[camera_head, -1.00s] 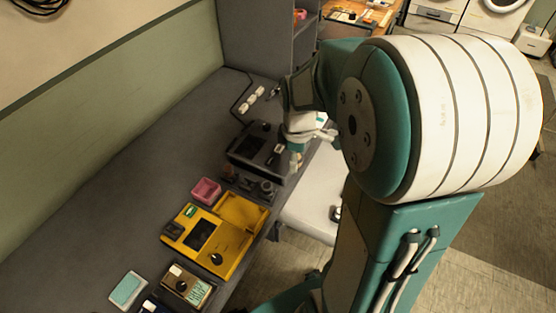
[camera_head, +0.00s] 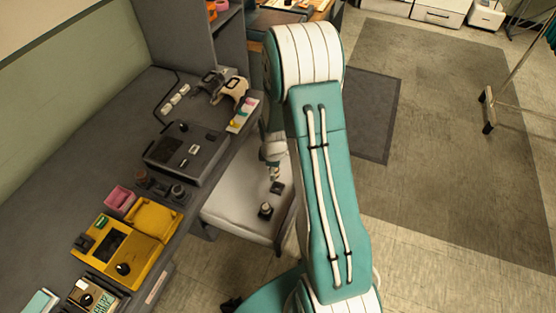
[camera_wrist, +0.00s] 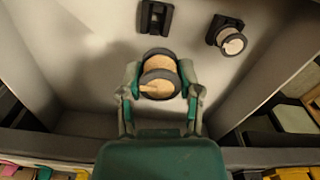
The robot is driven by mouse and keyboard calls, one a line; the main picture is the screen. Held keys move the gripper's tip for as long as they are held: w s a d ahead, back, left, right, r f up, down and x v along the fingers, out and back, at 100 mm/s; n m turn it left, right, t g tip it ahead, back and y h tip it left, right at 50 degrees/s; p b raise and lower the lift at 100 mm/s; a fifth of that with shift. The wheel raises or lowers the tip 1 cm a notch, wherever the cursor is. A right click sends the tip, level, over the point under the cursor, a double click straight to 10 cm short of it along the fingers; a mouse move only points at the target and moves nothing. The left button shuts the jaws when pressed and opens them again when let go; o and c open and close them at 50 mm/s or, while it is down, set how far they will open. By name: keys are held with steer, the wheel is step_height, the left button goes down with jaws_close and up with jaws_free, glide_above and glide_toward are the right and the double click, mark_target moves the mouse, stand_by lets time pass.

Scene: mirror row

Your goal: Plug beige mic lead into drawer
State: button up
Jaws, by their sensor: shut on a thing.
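A beige wound lead (camera_wrist: 160,75) with dark round ends is between the two fingers of my gripper (camera_wrist: 160,88) in the wrist view. My gripper is shut on it, over the pale open drawer (camera_wrist: 100,40). The head view shows the gripper (camera_head: 274,176) above the drawer (camera_head: 228,205), with the held lead too small to make out. A dark block (camera_wrist: 155,16) and another dark-ended spool with a pale face (camera_wrist: 228,36) lie in the drawer. I cannot tell whether the held lead touches the drawer floor.
The dark desk holds a black device (camera_head: 187,153), a yellow device (camera_head: 125,250), a pink box (camera_head: 120,199) and a strip with coloured pieces (camera_head: 243,116). The drawer walls rise on both sides in the wrist view. Open floor (camera_head: 440,150) lies to the right.

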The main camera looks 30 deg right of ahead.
steer(key=shift+d+f, duration=0.55)
steer(key=shift+a+f, duration=0.2)
steer(key=shift+f, duration=1.3)
steer(key=shift+d+f, duration=0.25)
steer(key=shift+f, duration=0.7)
steer(key=shift+a, duration=0.2)
steer(key=shift+s+d, duration=0.1)
steer(key=shift+d, duration=0.05)
steer(key=shift+f, duration=0.95)
steer(key=o, duration=1.1)
steer(key=shift+c, duration=0.2)
